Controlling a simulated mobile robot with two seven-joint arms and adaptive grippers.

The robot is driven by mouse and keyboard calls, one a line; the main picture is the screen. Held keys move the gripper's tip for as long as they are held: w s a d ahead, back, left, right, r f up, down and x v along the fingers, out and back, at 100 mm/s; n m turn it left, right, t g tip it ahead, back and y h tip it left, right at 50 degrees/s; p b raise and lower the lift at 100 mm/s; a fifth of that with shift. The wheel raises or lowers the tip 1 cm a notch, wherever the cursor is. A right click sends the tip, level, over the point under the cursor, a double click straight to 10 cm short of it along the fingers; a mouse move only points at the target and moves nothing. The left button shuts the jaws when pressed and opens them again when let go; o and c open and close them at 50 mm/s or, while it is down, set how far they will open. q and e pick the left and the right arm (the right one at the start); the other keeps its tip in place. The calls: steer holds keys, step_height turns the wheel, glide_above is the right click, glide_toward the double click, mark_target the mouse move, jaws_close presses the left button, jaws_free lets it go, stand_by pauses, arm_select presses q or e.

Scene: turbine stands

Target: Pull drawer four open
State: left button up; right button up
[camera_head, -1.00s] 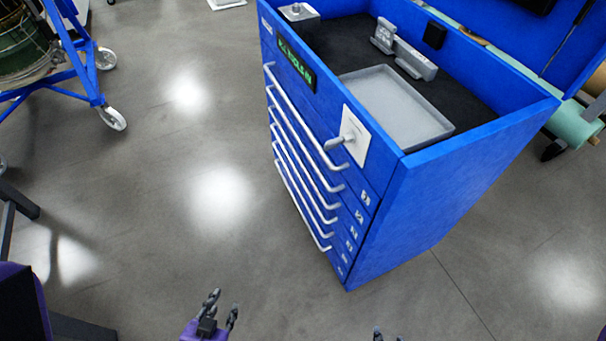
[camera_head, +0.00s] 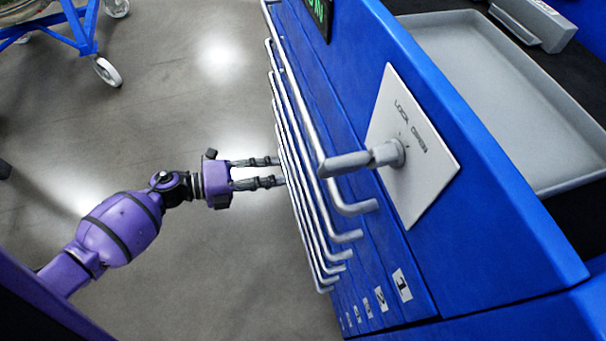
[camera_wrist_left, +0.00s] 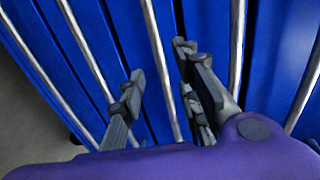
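The blue cabinet (camera_head: 480,210) has several drawers with long grey bar handles (camera_head: 308,120), stacked down its front. Small number labels (camera_head: 402,285) sit at the drawers' near ends; the lower ones are too small to read surely. All drawers look shut. My left gripper (camera_head: 280,171) points at the handles from the left, its tips close to the lower bars. In the left wrist view my left gripper (camera_wrist_left: 160,66) is open, with one handle bar (camera_wrist_left: 155,40) running between its fingers. I cannot tell which drawer's bar it is. My right gripper is out of view.
A lock plate (camera_head: 412,145) with a protruding grey key-like lever (camera_head: 355,162) is on the cabinet's upper front. A grey tray (camera_head: 500,90) lies on top. A blue wheeled frame (camera_head: 85,35) stands far left.

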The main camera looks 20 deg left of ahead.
mark_target(296, 172)
arm_select(q)
steer(key=x, duration=0.6)
steer(key=shift+w+d, duration=0.2)
steer(key=shift+d, duration=0.05)
jaws_close()
